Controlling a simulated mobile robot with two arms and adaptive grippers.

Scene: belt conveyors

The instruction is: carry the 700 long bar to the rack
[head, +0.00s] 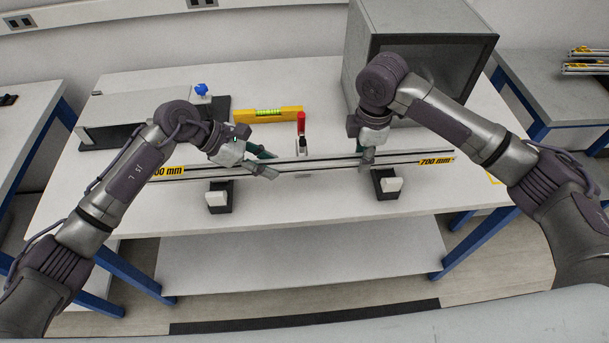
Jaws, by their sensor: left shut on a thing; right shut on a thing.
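The long silver bar (320,161) has yellow 700 mm labels near both ends and spans most of the table's width. My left gripper (262,165) is shut on the bar, left of its middle. My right gripper (366,158) is shut on it, right of the middle. The bar lies level across the picture, just behind two small dark supports with white blocks, the left support (219,204) and the right support (386,189). I cannot tell whether it touches the table. A rack surface may be the grey side table (530,80) at the upper right, where similar labelled bars (585,68) lie.
The white table (330,215) also holds a yellow spirit level (268,114), a red-handled clamp (301,125), a large grey box (432,60) and a low device (140,130) with a blue knob. Another white table (25,120) stands at left. A gap separates the tables.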

